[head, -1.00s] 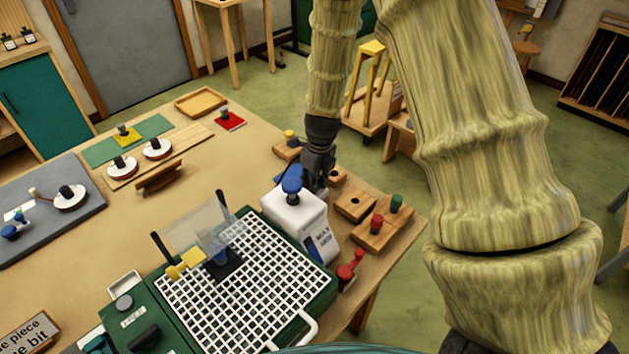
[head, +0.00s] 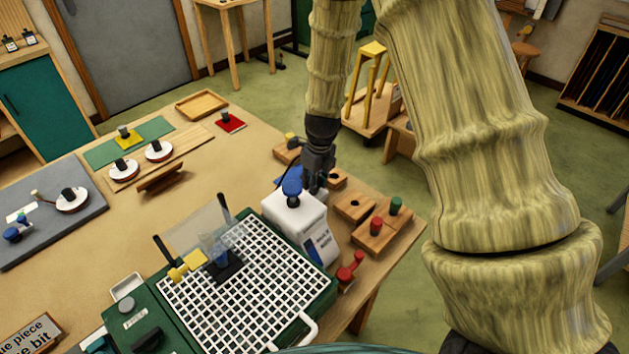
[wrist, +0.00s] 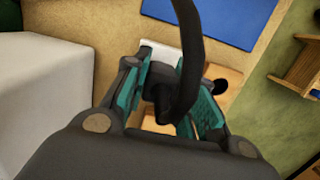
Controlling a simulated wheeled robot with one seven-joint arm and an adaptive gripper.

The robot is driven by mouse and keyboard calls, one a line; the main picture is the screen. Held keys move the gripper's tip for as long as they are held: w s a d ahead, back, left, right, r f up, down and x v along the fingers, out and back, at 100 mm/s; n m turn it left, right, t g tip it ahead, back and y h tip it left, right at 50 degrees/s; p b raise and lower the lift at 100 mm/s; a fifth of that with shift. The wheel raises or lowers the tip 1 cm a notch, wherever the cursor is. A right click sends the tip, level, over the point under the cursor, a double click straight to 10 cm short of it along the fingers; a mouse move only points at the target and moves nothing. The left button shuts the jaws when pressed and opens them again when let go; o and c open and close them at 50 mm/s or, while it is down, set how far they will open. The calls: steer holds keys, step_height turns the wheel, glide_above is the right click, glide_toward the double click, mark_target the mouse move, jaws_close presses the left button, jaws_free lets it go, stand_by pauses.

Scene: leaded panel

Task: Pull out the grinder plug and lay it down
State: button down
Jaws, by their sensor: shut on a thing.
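My gripper (head: 314,184) is over the right part of the bench, just behind the white container. In the wrist view my gripper (wrist: 170,92) has its teal-padded fingers shut on the black grinder plug (wrist: 157,88). A thick black cable (wrist: 190,50) runs up from the plug past the camera. A white piece (wrist: 162,54) and wood show beneath and behind the plug. I cannot tell whether the plug's pins touch a socket. The plug is hidden by my gripper in the head view. The green grinder (head: 245,290) with its white grid stands at the front.
A white container (head: 297,222) with a blue cap stands close to my gripper; a white surface (wrist: 40,105) fills the left of the wrist view. Wooden blocks with red and green pegs (head: 383,236) are to the right. The bench middle (head: 215,180) is clear.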

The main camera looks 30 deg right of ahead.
steer(key=shift+r+p, duration=0.45)
steer(key=shift+r, duration=0.05)
stand_by(0.6)
steer(key=shift+r+p, duration=0.45)
steer(key=shift+p, duration=0.05)
stand_by(0.4)
steer(key=shift+w+a+n, duration=0.1)
steer(key=shift+a+n, duration=0.25)
steer(key=shift+n, duration=0.15)
steer(key=w+a+r+n+g+b, duration=0.1)
steer(key=a+n, duration=0.3)
steer(key=n, duration=0.5)
steer(key=a+r+n+g+b, duration=0.1)
steer(key=a+r+n+b, duration=0.2)
steer(key=n, duration=0.6)
steer(key=w+a+r+n+b, duration=0.1)
steer(key=a+n+b, duration=0.3)
steer(key=n, duration=0.5)
steer(key=a+r, duration=0.1)
steer(key=a, duration=0.1)
steer(key=shift+w+a+n+g, duration=0.3)
steer(key=shift+a+n+g, duration=0.05)
steer(key=shift+n+g, duration=0.05)
